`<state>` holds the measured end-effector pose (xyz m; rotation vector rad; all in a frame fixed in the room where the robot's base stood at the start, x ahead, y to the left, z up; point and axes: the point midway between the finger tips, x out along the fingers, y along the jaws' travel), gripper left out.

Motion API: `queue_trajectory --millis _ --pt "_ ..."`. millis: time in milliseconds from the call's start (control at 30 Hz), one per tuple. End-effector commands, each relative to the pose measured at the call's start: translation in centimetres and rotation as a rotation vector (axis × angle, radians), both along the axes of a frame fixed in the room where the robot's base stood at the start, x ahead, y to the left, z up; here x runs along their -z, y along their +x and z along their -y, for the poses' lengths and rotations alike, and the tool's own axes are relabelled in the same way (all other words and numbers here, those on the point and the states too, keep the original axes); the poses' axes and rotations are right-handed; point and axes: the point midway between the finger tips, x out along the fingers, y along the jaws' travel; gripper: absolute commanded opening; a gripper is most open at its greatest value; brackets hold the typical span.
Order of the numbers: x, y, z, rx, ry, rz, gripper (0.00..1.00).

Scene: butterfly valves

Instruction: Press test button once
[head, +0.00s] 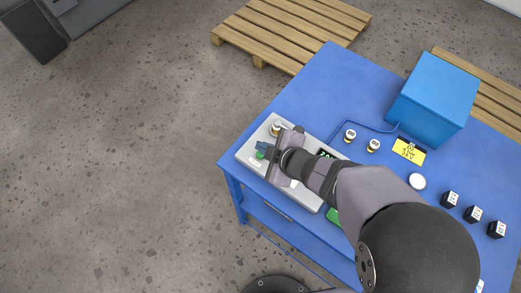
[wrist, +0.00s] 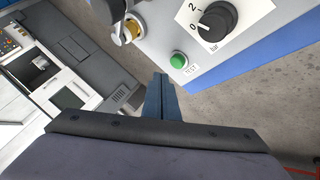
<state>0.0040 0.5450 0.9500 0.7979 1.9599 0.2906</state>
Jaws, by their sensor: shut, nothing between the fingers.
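The green test button (wrist: 178,59) sits on the light grey panel (wrist: 158,14) in the wrist view, with a small "TEST" label (wrist: 191,70) beside it. In the wrist view the fingertips appear just below and left of the button, with a small gap in the picture. I cannot tell their height above it.
Pallets (head: 290,30) lie behind.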

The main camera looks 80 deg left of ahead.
Motion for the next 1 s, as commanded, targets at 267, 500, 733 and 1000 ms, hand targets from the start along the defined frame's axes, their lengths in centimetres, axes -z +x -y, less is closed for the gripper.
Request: queue_trajectory --millis 267,500,733,1000 --pt "-3.0 0.0 0.0 0.0 0.0 0.0 0.0" --pt "-3.8 0.0 0.0 0.0 0.0 0.0 0.0" --pt "-3.7 0.0 0.0 0.0 0.0 0.0 0.0" --pt "-3.7 0.0 0.0 0.0 0.0 0.0 0.0"
